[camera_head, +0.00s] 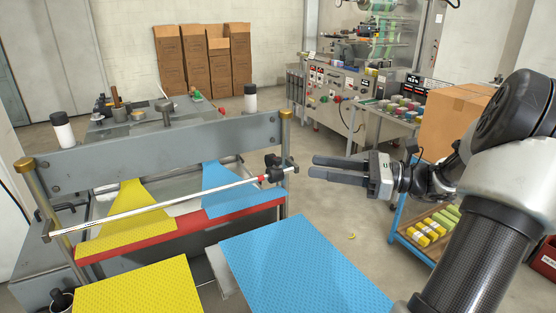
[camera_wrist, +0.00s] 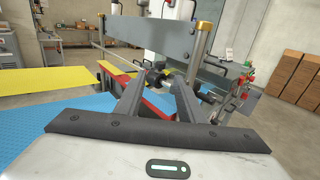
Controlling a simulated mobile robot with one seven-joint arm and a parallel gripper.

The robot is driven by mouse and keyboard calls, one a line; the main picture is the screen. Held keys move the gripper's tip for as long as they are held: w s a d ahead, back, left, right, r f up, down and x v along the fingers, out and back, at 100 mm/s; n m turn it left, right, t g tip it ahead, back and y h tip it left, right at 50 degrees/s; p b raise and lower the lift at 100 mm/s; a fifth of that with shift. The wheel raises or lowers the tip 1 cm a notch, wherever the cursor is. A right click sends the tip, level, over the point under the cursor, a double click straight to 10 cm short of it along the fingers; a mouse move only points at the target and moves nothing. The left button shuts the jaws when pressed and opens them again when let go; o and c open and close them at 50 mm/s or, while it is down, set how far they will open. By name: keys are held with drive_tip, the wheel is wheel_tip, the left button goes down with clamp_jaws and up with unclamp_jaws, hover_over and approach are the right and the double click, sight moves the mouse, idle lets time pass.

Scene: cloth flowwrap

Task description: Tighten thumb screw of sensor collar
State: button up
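The sensor collar (camera_head: 274,167) is a small black block on a shiny rod (camera_head: 170,206), near the rod's right end. A dark knob, apparently its thumb screw (camera_head: 289,168), sits on the right side of the collar; its detail is too small to tell. My gripper (camera_head: 313,167) points left toward the collar, with a small gap before its fingertips. In the wrist view my gripper (camera_wrist: 161,83) has its two dark fingers apart, with nothing held between them. The collar (camera_wrist: 156,72) shows beyond the fingertips; the thumb screw cannot be made out clearly there.
A grey crossbar (camera_head: 165,142) with brass-capped posts stands behind the rod. A yellow plate (camera_head: 140,290) and a blue plate (camera_head: 300,265) lie in front. A blue-legged cart (camera_head: 398,215) stands at right. Open floor lies between the machine and cart.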

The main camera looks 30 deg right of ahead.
sight(277, 159)
drive_tip(key=x, duration=1.1)
drive_tip(key=shift+w+a, duration=0.15)
drive_tip(key=shift+w, duration=0.1)
clamp_jaws()
